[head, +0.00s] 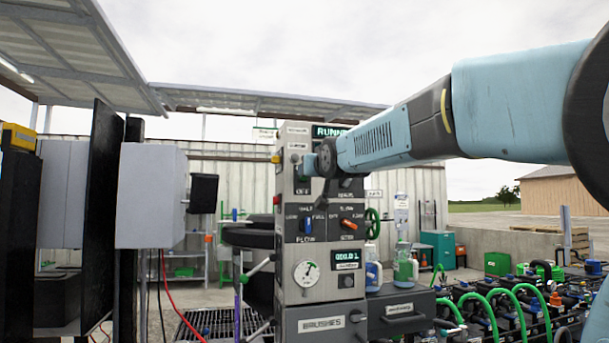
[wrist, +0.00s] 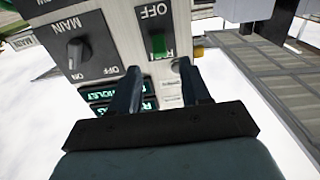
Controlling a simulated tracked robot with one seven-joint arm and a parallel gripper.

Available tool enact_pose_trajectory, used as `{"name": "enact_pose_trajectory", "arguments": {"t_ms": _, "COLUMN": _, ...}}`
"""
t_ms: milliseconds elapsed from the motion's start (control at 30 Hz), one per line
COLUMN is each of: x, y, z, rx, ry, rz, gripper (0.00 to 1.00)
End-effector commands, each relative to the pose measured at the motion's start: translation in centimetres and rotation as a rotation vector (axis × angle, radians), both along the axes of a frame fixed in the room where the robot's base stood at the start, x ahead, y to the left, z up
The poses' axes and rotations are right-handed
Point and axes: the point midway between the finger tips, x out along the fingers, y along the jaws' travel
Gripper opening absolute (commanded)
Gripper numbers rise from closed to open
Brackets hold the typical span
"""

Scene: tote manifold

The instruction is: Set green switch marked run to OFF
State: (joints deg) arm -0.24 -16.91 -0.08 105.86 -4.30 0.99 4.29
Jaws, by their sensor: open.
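The green switch (wrist: 158,44) sits on a grey panel in the wrist view, which is turned upside down. Its lever lies between an OFF label at the picture's top and a partly covered label starting with R, and it is nearer the R label. My gripper (wrist: 158,70) is open, one finger on each side of the switch's line; I cannot tell whether either touches it. In the head view my gripper (head: 312,165) is at the upper panel of the grey cabinet (head: 293,250), and my arm's end hides the green switch.
A dark MAIN knob (wrist: 77,52) is beside the switch in the wrist view. Lit displays (wrist: 118,100) lie near the fingers. Lower on the cabinet are a blue switch (head: 307,226), an orange switch (head: 348,224) and a dial (head: 306,273). Bottles (head: 404,268) stand to the right.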

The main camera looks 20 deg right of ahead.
Motion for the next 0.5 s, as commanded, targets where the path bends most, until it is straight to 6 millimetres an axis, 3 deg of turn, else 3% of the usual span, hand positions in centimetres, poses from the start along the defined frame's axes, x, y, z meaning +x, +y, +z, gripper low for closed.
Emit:
{"name": "enact_pose_trajectory", "arguments": {"t_ms": 300, "x": 4.8, "y": 0.0, "z": -0.1, "rx": 0.000, "ry": 0.002, "rz": 0.000, "gripper": 0.47}}
{"name": "enact_pose_trajectory", "arguments": {"t_ms": 500, "x": 6.5, "y": 0.0, "z": -0.1, "rx": 0.000, "ry": 0.001, "rz": 0.000, "gripper": 0.47}}
